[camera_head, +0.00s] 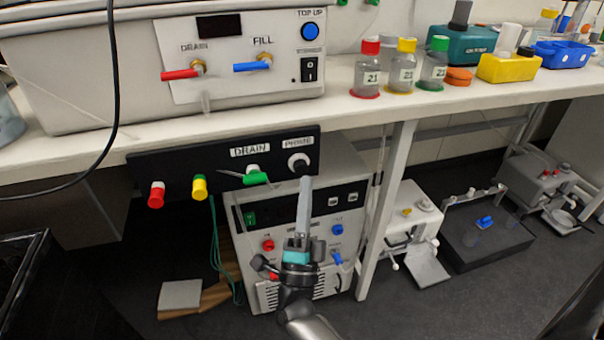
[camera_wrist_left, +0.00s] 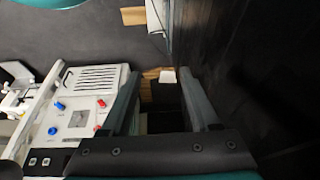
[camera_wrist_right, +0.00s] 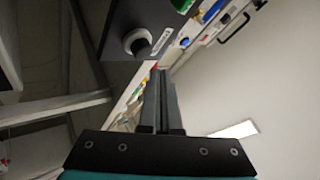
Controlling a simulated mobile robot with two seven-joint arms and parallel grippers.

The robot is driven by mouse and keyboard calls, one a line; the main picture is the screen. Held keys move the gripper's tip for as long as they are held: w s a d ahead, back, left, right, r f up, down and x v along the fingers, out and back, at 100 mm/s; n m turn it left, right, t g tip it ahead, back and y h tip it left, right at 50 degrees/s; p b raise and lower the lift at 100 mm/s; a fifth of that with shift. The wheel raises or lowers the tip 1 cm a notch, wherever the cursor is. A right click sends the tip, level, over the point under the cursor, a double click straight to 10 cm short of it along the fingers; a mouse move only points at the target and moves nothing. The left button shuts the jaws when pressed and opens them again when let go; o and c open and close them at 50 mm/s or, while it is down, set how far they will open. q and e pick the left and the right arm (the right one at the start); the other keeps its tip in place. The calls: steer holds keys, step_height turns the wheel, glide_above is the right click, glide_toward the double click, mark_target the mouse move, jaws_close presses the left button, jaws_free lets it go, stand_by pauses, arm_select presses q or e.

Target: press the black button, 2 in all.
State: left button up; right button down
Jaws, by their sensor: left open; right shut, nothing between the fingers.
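The black button (camera_head: 301,167) sits in a white round collar at the right end of a black panel under the bench edge, below a small white label. In the right wrist view the button (camera_wrist_right: 141,45) is ahead and left of the fingertips. My right gripper (camera_head: 305,180) is shut and empty, fingers pointing up, with its tips just below the button. It also shows in the right wrist view (camera_wrist_right: 158,72); the tips look apart from the button. My left gripper (camera_wrist_left: 165,85) is open and empty in the left wrist view, and is out of the head view.
The black panel (camera_head: 225,173) also carries red (camera_head: 156,195), yellow (camera_head: 200,187) and green (camera_head: 255,178) fittings. A white machine (camera_head: 250,240) stands beneath it. A white table leg (camera_head: 388,210) is to the right. Bottles and trays stand on the bench above.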

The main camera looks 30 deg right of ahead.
mark_target(303, 164)
arm_select(q)
steer(key=shift+r, duration=0.5)
arm_select(e)
steer(key=shift+w+d, duration=0.1)
steer(key=shift+w, duration=0.4)
arm_select(q)
steer(key=shift+f, duration=0.15)
arm_select(e)
steer(key=shift+w, duration=0.15)
stand_by(1.0)
arm_select(q)
steer(key=shift+f+b, duration=0.1)
steer(key=shift+b, duration=0.2)
arm_select(e)
steer(key=shift+w+d, duration=0.1)
steer(key=shift+w, duration=0.15)
arm_select(q)
steer(key=shift+f+b, duration=0.25)
steer(key=shift+b, duration=0.05)
arm_select(e)
steer(key=shift+w+d, duration=0.15)
steer(key=shift+w, duration=0.45)
steer(key=shift+s, duration=0.1)
stand_by(0.4)
arm_select(q)
steer(key=shift+r+p, duration=0.45)
arm_select(e)
steer(key=shift+s+a, duration=0.25)
steer(key=shift+s, duration=0.65)
